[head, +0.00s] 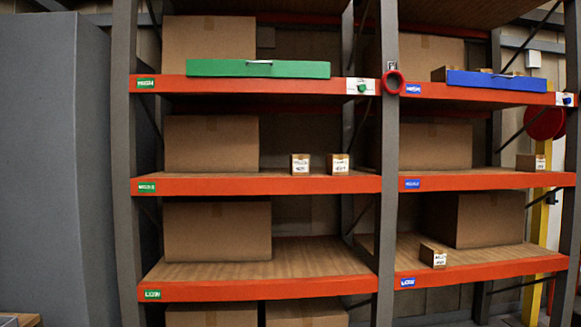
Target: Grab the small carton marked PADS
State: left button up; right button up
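Several small brown cartons with white labels stand on the rack. Two are side by side on the left bay's middle shelf, one carton (301,164) and another (339,164) just right of it. A third small carton (433,255) sits turned at an angle near the front of the right bay's low shelf. A further one (531,162) is at the right end of the right bay's middle shelf. The label print is too small and blurred for me to tell which carton reads PADS. Neither of my grippers is in view.
Orange-edged shelves (260,185) hang between grey posts (388,200). Large plain boxes (212,145) stand behind. A green tray (258,69) and a blue tray (497,82) are on the high shelves. A grey cabinet (55,160) stands at left.

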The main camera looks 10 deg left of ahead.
aim_at(299, 165)
jog(key=i+j, duration=0.35)
jog(key=j, duration=0.25)
jog(key=i+j, duration=0.2)
jog(key=i+l+u, duration=0.25)
jog(key=i+l, duration=0.2)
jog(key=i+l+u, duration=0.3)
jog(key=i+l, duration=0.25)
jog(key=i+l+u, duration=0.25)
jog(key=i+l, duration=0.25)
jog(key=l, duration=0.15)
